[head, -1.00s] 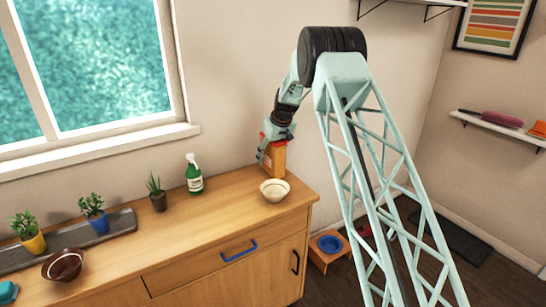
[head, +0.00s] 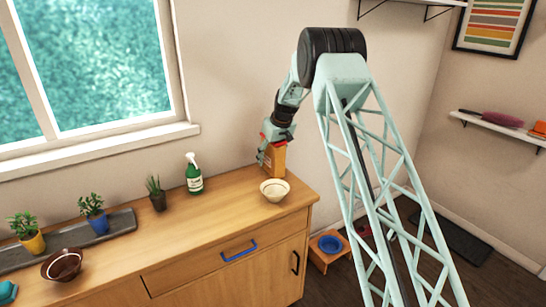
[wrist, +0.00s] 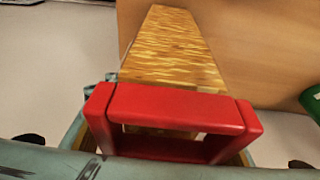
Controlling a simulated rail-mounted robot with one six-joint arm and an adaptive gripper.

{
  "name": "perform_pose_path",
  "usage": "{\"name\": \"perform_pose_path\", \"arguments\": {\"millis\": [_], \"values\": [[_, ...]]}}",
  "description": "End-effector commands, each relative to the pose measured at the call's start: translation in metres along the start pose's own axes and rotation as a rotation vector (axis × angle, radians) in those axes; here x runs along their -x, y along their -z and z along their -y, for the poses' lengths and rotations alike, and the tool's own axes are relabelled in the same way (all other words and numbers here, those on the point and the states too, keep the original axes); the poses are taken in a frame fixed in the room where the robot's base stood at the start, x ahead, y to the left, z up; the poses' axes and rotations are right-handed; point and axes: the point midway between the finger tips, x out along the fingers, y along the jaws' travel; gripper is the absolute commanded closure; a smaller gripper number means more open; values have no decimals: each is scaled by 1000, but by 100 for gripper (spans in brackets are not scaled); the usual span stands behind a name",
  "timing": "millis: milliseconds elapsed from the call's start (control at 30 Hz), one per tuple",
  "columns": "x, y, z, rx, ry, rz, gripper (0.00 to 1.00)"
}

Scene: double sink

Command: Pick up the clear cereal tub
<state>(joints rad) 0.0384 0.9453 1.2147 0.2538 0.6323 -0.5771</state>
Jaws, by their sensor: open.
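The clear cereal tub (head: 276,160) stands upright at the back right corner of the wooden counter, with orange-yellow flakes showing through its wall. In the wrist view the tub (wrist: 172,48) fills the middle, its red lid (wrist: 172,108) nearest the camera. My gripper (head: 263,156) is open and reaches down over the tub's top, with a finger along its left side. The wrist view shows parts of the gripper around the lid's lower edge. Whether the fingers touch the tub cannot be told.
A cream bowl (head: 275,190) stands just in front of the tub. A green spray bottle (head: 194,174) and a small potted plant (head: 156,193) stand to the left. The wall is close behind. The counter (head: 220,220) is clear in front of the bottle.

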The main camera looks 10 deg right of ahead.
Motion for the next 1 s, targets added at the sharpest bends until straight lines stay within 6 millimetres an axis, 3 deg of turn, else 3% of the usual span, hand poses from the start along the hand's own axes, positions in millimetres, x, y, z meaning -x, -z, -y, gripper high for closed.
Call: {"name": "perform_pose_path", "arguments": {"millis": [100, 467, 1000], "values": [[0, 0, 0, 0, 0, 0, 51], [1, 0, 0, 0, 0, -1, 83], [9, 4, 0, 0, -1, -2, 84]]}}
